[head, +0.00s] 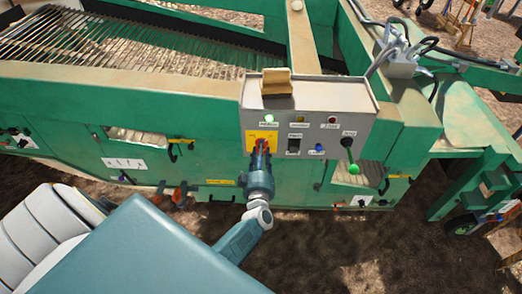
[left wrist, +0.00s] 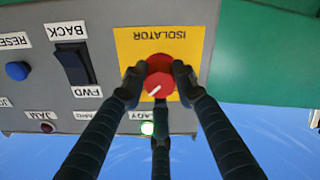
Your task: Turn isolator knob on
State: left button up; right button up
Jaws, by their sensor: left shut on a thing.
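The red isolator knob (left wrist: 159,88) sits on a yellow plate (left wrist: 190,48) labelled ISOLATOR, shown upside down in the left wrist view. A white pointer mark on the knob lies diagonally. My left gripper (left wrist: 157,76) is shut on the knob, with a finger on either side and a third finger below it in the picture. In the head view my left gripper (head: 261,150) reaches up to the yellow plate (head: 252,136) on the grey control box (head: 355,95) and hides most of the knob. My right gripper is not in view.
The box also carries a lit green lamp (head: 269,119), a black rocker switch (head: 294,146), a blue button (head: 319,149) and a black lever with a green end (head: 350,152). The green machine (head: 180,75) surrounds the box. Bare ground shows in front.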

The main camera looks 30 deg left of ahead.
pick_arm(q)
jog(key=shift+f, duration=0.1)
dwell(0.4)
jog(key=o, duration=1.2)
jog(key=shift+c, duration=0.2)
jog(key=v, duration=1.2)
